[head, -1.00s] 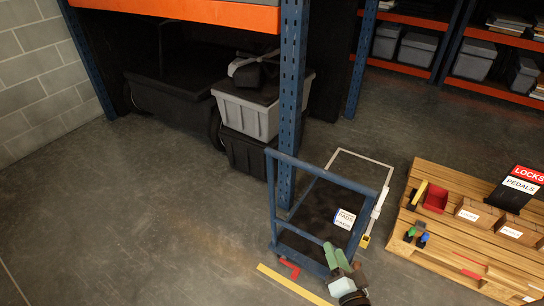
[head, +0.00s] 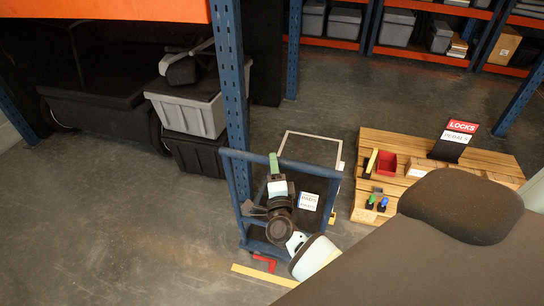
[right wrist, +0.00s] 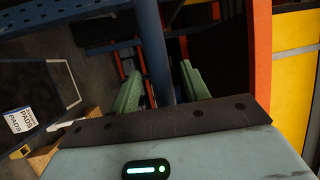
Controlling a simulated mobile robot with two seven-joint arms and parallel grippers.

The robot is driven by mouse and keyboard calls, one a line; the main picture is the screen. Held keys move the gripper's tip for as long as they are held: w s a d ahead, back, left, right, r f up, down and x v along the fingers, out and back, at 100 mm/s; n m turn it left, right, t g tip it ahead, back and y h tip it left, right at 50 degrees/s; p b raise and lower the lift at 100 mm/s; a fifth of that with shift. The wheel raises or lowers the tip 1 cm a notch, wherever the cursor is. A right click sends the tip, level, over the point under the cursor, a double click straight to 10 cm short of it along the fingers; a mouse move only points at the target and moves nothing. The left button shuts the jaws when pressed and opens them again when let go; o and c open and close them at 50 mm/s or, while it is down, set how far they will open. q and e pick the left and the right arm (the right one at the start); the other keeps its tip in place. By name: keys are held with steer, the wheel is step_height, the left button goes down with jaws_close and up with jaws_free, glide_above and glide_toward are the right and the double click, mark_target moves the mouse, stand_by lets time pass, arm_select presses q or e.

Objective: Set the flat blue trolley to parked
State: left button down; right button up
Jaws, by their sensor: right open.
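The flat blue trolley (head: 231,190) stands by a blue rack post, with its tubular push handle facing me and a dark deck behind. A white card reading PADS (head: 308,201) is at its deck. A red pedal-like part (head: 265,261) shows low at its near end. My right gripper (head: 274,163) is at the handle's top bar, its green fingers apart. In the right wrist view a blue tube (right wrist: 157,55) runs between the open fingers (right wrist: 160,85); I cannot tell whether they touch it. My left gripper is not in view.
A yellow floor strip (head: 264,276) lies in front of the trolley. A wooden pallet (head: 361,205) with bins and a LOCKS/PEDALS sign (head: 461,132) is to the right. Grey and black crates (head: 188,108) stand left of the rack post (head: 229,70). Floor at left front is clear.

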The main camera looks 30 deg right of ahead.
steer(key=shift+x, duration=1.95)
steer(key=shift+c, duration=0.4)
jaws_close()
